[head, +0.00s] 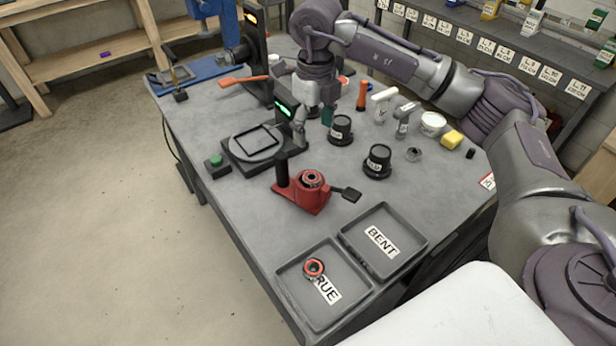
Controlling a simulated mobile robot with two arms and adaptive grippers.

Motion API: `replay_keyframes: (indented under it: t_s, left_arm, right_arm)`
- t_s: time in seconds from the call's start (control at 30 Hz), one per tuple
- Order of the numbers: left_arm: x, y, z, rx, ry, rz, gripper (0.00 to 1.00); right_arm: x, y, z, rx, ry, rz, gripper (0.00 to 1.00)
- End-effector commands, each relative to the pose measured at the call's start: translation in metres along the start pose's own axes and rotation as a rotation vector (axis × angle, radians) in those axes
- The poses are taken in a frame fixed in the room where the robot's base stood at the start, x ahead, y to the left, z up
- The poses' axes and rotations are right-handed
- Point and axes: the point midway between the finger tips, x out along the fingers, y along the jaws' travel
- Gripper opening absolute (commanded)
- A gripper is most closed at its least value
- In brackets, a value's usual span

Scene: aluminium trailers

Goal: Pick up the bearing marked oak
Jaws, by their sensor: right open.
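A bearing with a reddish ring (314,267) lies in the grey tray labelled TRUE (290,291). Another ring-shaped bearing (312,178) sits on top of a red fixture (308,197). A small grey ring (414,154) lies on the bench at the right. I cannot read "oak" on any of them. My right gripper (312,118) is open and points down at the far middle of the bench, beside a green-lit display. Its fingertips are small and partly unclear. My left gripper is not in view.
The tray labelled BENT (408,257) is empty. Shelving stands behind; floor at left is clear.

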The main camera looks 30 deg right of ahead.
Motion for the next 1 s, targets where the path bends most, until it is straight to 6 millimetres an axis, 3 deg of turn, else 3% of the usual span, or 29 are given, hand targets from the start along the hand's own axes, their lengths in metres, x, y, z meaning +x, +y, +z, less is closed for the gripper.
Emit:
replay_keyframes:
  t_s: [0.4,0.67,0.8,1.0]
  left_arm:
    - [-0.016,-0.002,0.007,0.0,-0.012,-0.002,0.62]
    - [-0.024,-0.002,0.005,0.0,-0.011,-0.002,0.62]
    - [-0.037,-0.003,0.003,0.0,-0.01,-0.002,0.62]
    - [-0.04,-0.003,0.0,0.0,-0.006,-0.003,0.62]
  right_arm:
    - [0.07,-0.002,-0.002,0.004,0.009,-0.008,0.75]
    - [0.089,0.001,-0.003,0.001,0.01,-0.007,0.75]
    - [0.11,0.005,-0.002,0.001,0.011,-0.006,0.75]
    - [0.132,0.004,-0.002,0.001,0.007,-0.007,0.75]
